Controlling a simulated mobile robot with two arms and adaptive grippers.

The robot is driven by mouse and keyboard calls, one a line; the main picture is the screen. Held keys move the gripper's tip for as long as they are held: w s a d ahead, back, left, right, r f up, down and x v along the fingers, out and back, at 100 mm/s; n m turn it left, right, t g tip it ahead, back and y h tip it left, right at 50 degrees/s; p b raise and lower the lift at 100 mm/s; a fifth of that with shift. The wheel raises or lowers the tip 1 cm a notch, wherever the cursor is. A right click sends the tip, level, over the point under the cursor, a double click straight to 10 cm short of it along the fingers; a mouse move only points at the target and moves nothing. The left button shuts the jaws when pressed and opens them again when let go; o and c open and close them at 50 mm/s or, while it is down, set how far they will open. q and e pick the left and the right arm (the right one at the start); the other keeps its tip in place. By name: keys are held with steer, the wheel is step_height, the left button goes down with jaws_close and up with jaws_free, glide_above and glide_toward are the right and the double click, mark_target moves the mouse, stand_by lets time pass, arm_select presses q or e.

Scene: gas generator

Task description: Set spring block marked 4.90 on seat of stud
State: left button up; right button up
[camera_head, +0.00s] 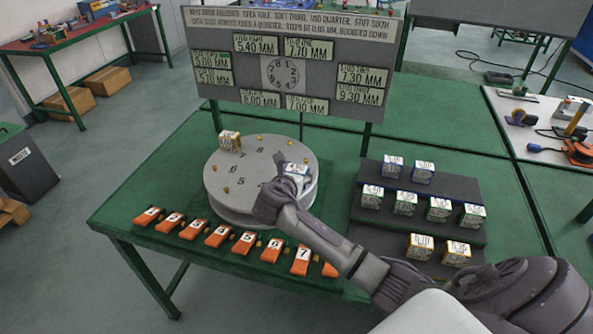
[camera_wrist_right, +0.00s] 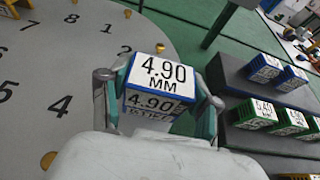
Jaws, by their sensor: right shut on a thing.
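The spring block marked 4.90 MM (camera_wrist_right: 160,72), white with blue edges, is between the fingers of my right gripper (camera_wrist_right: 157,98) in the wrist view. In the head view the block (camera_head: 297,169) shows just beyond my right gripper (camera_head: 283,183), over the right side of the round grey plate (camera_head: 222,193). I cannot tell whether the block touches the plate. Small brass studs (camera_head: 212,167) stand around the plate beside printed numbers; any stud under the block is hidden. Another block (camera_head: 230,140) sits at the plate's far left edge. My left gripper is not in view.
A dark stepped rack (camera_head: 340,222) at the right holds several spring blocks. Orange numbered tags (camera_head: 218,236) line the table's front edge. A grey board (camera_head: 205,68) with mm labels stands behind the plate. Green tabletop (camera_head: 165,178) is bare left of the plate.

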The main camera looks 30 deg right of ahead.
steer(key=shift+f, duration=0.25)
steer(key=o, duration=1.4)
steer(key=shift+r, duration=0.25)
steer(key=v, duration=1.2)
steer(key=shift+r+b, duration=0.35)
steer(key=shift+f, duration=0.1)
